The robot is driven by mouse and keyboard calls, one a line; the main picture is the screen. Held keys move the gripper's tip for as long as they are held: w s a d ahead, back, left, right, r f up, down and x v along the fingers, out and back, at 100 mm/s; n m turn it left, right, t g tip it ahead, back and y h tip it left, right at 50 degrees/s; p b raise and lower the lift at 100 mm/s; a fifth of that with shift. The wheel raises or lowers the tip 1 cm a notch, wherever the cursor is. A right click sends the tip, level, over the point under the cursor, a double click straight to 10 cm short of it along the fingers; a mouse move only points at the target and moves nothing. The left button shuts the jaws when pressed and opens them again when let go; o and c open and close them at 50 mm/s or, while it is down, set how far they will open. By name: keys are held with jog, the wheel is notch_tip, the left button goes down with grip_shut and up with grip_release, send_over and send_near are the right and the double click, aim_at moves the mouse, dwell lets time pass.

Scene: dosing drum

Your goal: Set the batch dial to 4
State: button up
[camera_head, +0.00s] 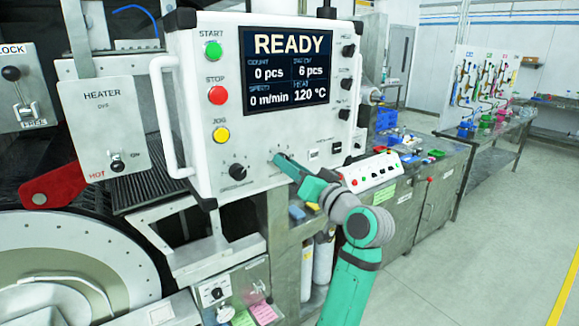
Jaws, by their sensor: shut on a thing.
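My gripper (279,160) reaches up from the lower right to the lower middle of the white control panel. It is shut on a small dial there, which the fingers almost wholly hide. Faint scale marks show around that spot, but the dial's pointer and name cannot be read. The display (286,68) above reads READY, with 0 pcs at left, 6 pcs at right, 0 m/min and 120 °C. The small label over 6 pcs looks like BATCH.
A black knob (237,171) with a scale sits left of my gripper. Green START (214,50), red STOP (218,95) and yellow JOG (221,135) buttons line the panel's left side. A white handle (164,115) sticks out farther left. A button box (371,172) stands at right.

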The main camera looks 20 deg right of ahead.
jog(key=shift+d+n+g+y, duration=0.1)
jog(key=shift+n+g+y, duration=0.15)
jog(key=shift+n, duration=1.85)
jog(key=shift+n+g+y, duration=0.15)
jog(key=shift+n+y, duration=0.2)
jog(key=shift+n, duration=1.75)
jog(key=o, duration=1)
jog(key=shift+o, duration=0.2)
jog(key=v, duration=1)
jog(key=shift+s+d, duration=0.2)
jog(key=shift+s, duration=0.2)
